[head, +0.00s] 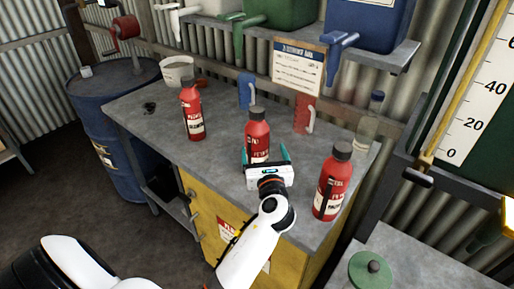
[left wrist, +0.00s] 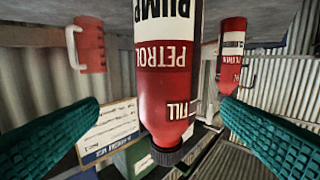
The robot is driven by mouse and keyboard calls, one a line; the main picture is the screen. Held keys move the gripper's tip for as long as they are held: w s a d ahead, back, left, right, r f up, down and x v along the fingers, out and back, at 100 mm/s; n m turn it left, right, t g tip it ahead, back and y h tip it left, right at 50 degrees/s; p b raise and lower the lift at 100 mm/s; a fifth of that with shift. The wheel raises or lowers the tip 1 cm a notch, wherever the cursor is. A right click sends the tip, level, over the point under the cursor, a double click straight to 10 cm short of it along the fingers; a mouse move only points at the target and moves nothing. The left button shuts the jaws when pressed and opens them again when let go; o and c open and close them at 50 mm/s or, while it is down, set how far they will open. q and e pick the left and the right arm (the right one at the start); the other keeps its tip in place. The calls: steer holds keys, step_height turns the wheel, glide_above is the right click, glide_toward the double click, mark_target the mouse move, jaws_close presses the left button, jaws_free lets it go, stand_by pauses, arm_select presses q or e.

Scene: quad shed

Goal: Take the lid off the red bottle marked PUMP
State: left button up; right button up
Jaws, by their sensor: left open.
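The red bottle marked PUMP (left wrist: 165,90) fills the middle of the left wrist view, which shows it upside down. Its label also reads PETROL and FILL, and its dark lid (left wrist: 171,154) is on. In the head view it is the middle red bottle (head: 257,133), upright on the bench, with its dark lid (head: 257,112) on top. My left gripper (head: 266,158) is open, with its teal fingers on either side of the bottle's body, below the lid. In the wrist view gaps show between the fingers and bottle. My right gripper is not in view.
Other red bottles stand on the grey bench (head: 140,108) to the left (head: 191,110) and at the front right (head: 332,185). Behind are a blue jug (head: 245,93), a red jug (head: 303,117), a notice board (head: 298,68) and a clear bottle (head: 367,122).

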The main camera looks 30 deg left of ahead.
mark_target(261, 144)
arm_select(q)
steer(key=x, duration=0.4)
steer(key=shift+w+a+p, duration=0.25)
steer(key=shift+a+p, duration=0.05)
steer(key=shift+p, duration=0.05)
steer(key=x, duration=0.3)
steer(key=p+x, duration=0.1)
steer(key=x, duration=0.1)
steer(key=shift+s+a+f, duration=0.2)
steer(key=shift+a+f, duration=0.15)
steer(key=shift+s+d, duration=0.1)
steer(key=shift+c, duration=1.2)
steer(key=c, duration=0.9)
